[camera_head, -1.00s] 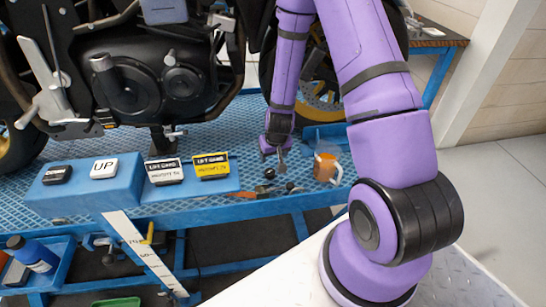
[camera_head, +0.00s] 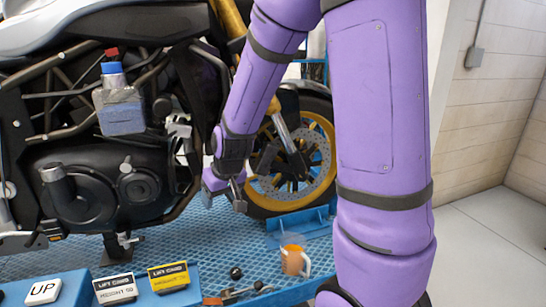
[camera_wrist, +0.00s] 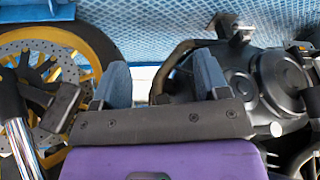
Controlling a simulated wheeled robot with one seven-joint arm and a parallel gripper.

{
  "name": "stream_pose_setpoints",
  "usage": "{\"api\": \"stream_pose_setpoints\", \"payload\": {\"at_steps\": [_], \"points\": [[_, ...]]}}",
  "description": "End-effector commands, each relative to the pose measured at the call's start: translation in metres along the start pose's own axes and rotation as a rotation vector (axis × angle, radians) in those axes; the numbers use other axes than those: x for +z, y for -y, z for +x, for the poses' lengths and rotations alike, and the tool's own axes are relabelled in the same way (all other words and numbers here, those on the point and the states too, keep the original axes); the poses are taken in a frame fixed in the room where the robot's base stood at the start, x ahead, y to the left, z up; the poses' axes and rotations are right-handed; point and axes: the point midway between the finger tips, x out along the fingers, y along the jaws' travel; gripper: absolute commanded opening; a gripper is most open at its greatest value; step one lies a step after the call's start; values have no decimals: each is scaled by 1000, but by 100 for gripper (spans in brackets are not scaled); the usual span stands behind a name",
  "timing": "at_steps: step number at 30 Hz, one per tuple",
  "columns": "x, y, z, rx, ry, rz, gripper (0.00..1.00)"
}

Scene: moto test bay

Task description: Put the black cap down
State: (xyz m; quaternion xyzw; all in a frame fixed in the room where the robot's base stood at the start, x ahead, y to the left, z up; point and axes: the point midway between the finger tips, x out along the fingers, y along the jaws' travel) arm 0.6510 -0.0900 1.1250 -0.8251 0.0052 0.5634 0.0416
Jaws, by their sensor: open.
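My gripper (camera_head: 223,200) is in front of the motorcycle, between the engine and the gold-rimmed wheel, above the blue lift deck (camera_head: 215,240). Its two grey-blue fingers stand apart in the wrist view (camera_wrist: 161,82), with nothing held between them. A small round black piece (camera_head: 236,272) sits on the deck's front part, below my gripper and clear of it; it may be the black cap. A second small dark piece (camera_head: 258,285) lies just right of it. Both are too small to tell apart surely, and neither can be made out in the wrist view.
Two lift cards (camera_head: 168,277) and an UP button (camera_head: 43,290) are at the front left. The motorcycle's engine (camera_head: 100,185) and wheel (camera_head: 300,165) flank my gripper closely.

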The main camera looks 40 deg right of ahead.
Motion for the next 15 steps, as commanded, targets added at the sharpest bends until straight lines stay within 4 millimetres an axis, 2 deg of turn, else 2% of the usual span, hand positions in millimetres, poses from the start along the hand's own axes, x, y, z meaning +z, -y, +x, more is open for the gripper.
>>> {"api": "stream_pose_setpoints", "payload": {"at_steps": [1,3,8,15], "points": [[0,4,-19,-2,-14,-9,68],[4,9,-43,-5,-21,-21,68],[18,18,-94,-7,-34,-42,68],[51,26,-164,0,-57,-66,68]]}}
